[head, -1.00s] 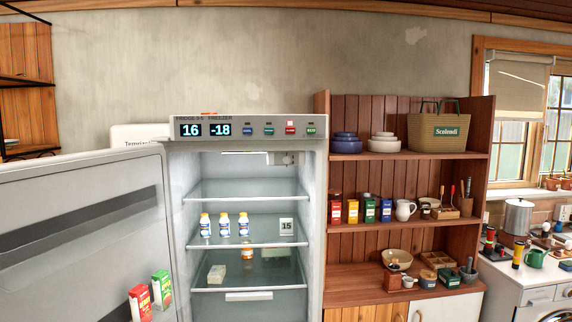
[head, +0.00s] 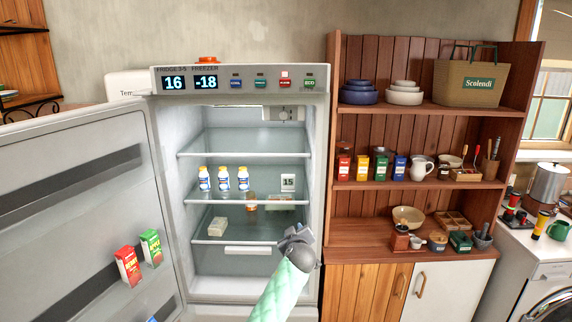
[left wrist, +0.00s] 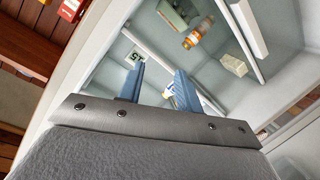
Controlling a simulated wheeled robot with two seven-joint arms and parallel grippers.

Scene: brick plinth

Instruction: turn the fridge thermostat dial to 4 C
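The fridge (head: 320,190) stands with its door (head: 80,190) swung open to the left. Its top panel (head: 240,80) reads 16 for the fridge and -18 for the freezer. A small grey housing (head: 288,114) sits under the ceiling at the inside top right; I cannot make out a dial or its marks. A white card thermometer (head: 288,183) on the shelf reads 15. My left gripper (head: 297,232) is before the lower right of the opening, below the housing. In the left wrist view the left gripper (left wrist: 160,70) has its blue fingers apart, nothing between them. My right gripper is not in view.
Several white bottles (head: 223,179), an amber bottle (head: 251,201) and a pale block (head: 217,227) are on the glass shelves. Two cartons (head: 138,257) sit in the door. A wooden shelf unit (head: 334,140) stands close on the right. The upper compartment looks clear.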

